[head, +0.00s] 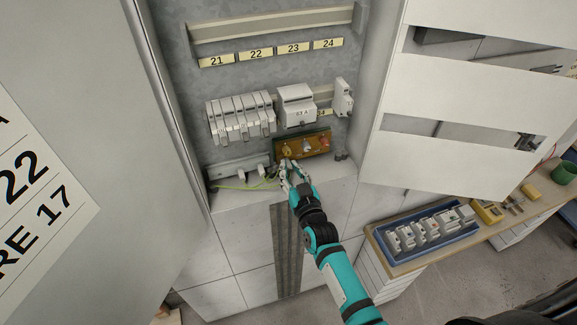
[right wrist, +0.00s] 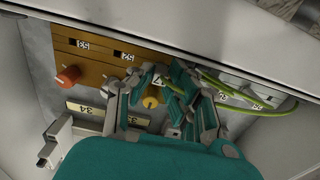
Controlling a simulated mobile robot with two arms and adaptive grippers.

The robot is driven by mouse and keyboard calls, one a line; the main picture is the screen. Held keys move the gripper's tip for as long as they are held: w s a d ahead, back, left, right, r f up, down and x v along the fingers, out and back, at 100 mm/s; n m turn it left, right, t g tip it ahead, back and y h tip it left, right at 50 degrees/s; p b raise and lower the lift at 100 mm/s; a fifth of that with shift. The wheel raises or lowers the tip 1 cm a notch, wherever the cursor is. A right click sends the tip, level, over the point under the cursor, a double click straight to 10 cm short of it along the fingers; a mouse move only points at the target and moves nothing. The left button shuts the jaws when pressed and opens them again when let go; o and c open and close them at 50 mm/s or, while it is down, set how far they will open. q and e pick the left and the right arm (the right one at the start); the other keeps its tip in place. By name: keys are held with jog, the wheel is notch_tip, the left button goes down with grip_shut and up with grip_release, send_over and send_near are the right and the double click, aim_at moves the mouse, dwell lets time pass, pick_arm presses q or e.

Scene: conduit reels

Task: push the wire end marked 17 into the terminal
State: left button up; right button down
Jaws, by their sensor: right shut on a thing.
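My right gripper (head: 291,170) is shut on the yellow-green wire (head: 240,187) at the foot of the open cabinet. In the right wrist view the gripper (right wrist: 157,80) holds a white marker (right wrist: 157,79) with a 7 showing, partly hidden by the fingers. The wire (right wrist: 262,105) runs off to the right there. The wire's bare tip is hidden. The brown terminal block (head: 317,143) lies just behind the fingers, with coloured knobs. In the wrist view a yellow knob (right wrist: 150,102) shows between the fingers. I cannot tell whether the tip touches a terminal. My left gripper is not in view.
A row of grey modules (head: 240,117) and a larger white device (head: 296,105) sit above. A red-orange knob (right wrist: 68,75) stands beside the fingers. The cabinet door (head: 450,150) is open at right. A blue tray (head: 388,238) of modules lies on the bench.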

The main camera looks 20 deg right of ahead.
jog(key=shift+w, duration=0.1)
jog(key=c, duration=1.2)
grip_release()
